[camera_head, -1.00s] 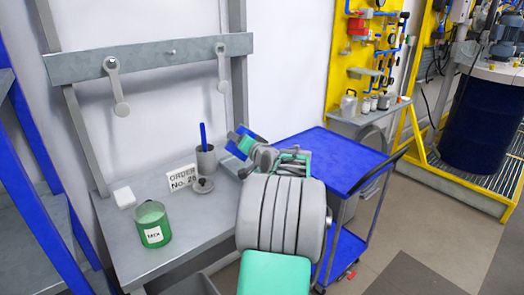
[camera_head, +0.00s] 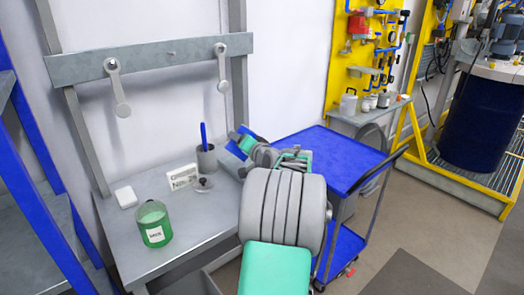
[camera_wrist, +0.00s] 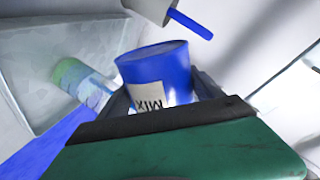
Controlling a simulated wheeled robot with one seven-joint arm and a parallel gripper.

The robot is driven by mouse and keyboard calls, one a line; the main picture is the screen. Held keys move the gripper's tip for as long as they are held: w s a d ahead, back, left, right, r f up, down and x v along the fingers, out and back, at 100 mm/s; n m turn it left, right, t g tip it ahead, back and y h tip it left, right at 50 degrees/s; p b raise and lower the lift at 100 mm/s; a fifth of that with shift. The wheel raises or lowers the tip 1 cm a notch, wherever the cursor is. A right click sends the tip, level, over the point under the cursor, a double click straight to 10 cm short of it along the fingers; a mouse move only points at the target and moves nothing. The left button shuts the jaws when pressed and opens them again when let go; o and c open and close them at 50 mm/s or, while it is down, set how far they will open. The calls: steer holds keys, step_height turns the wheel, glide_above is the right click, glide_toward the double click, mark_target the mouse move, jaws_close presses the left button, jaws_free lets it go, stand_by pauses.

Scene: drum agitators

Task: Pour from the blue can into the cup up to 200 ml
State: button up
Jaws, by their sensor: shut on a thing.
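The blue can (camera_wrist: 155,73) is between my gripper's fingers (camera_wrist: 160,98) in the wrist view, its label upside down in that picture. In the head view my gripper (camera_head: 243,146) is at the right end of the grey workbench, beside the blue cart; the can is mostly hidden there by my arm. A clear vessel with green and blue tints (camera_wrist: 82,82), perhaps the cup, shows to the left of the can in the wrist view. It is apart from the can, and its marks and fill level cannot be read. I cannot make it out in the head view.
A grey holder with a blue pen (camera_head: 206,160), an order card (camera_head: 182,178), a small lid-like piece (camera_head: 204,184) and a white block (camera_head: 125,197) are also there. The blue cart top (camera_head: 330,155) looks clear.

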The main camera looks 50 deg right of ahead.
steer(key=shift+f+m+y+p, duration=0.1)
steer(key=shift+m+y+p, duration=0.3)
steer(key=shift+p, duration=0.7)
stand_by(0.9)
